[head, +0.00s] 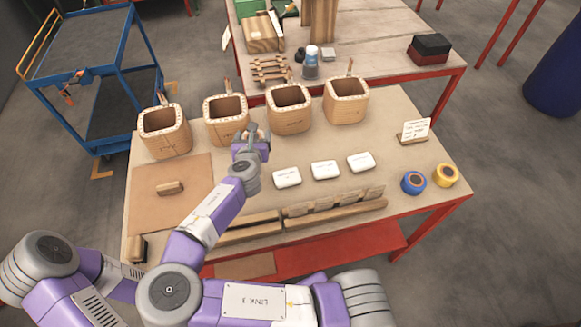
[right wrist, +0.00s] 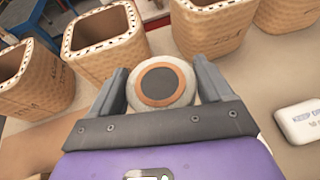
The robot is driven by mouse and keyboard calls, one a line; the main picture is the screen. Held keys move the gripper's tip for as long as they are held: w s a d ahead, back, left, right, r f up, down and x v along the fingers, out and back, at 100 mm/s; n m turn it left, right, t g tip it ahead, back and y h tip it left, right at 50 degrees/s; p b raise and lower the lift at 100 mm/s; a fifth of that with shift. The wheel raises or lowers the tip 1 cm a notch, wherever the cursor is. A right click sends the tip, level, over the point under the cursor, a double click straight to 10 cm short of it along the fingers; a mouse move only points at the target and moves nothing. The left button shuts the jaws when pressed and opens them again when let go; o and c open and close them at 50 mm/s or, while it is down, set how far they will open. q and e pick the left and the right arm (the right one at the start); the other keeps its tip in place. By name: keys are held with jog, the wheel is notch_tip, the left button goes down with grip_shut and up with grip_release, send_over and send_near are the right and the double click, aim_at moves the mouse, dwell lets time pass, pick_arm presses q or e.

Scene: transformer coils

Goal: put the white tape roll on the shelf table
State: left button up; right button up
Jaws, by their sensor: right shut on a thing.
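The white tape roll (right wrist: 160,84), with an orange-brown ring and a dark middle, is between the fingers of my right gripper (right wrist: 162,88) in the right wrist view. In the head view my right gripper (head: 252,141) is over the workbench (head: 235,185), in front of the second and third wooden coil boxes, and its hand partly hides the roll. A second wooden table with a red frame (head: 390,85) stands behind the workbench; I cannot tell whether it is the shelf table. My left arm is at the lower left, but its gripper does not show.
Several open coil boxes (head: 347,103) line the workbench's back edge. White labelled packs (head: 325,169) lie right of my gripper. A blue roll (head: 413,182) and a yellow roll (head: 446,175) are at the right. The rear table holds a bottle (head: 311,66) and a black-red box (head: 429,48).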

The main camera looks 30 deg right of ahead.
jog(key=m+h+b, duration=0.1)
jog(key=m+g+b, duration=0.1)
jog(key=h+b, duration=0.1)
jog(key=shift+a+f+m+g+h, duration=0.25)
jog(key=shift+a+m+g+h, duration=0.05)
jog(key=shift+a+m+g, duration=0.1)
jog(key=shift+s+r+m+g+h+b, duration=0.25)
jog(key=shift+r+m+h+b, duration=0.2)
jog(key=shift+b, duration=0.3)
pick_arm(q)
notch_tip(320, 180, down, 10)
jog(key=b, duration=0.4)
pick_arm(e)
notch_tip(320, 180, down, 10)
jog(key=shift+r, duration=0.1)
pick_arm(q)
jog(key=shift+f, duration=0.15)
pick_arm(e)
jog(key=o, duration=1)
jog(key=shift+s+a+r, duration=0.2)
jog(key=shift+s+a, duration=0.05)
jog(key=shift+a, duration=0.05)
jog(key=p+v, duration=0.4)
jog(key=v, duration=0.7)
jog(key=shift+a, duration=0.2)
pick_arm(q)
notch_tip(320, 180, up, 5)
jog(key=shift+f, duration=0.2)
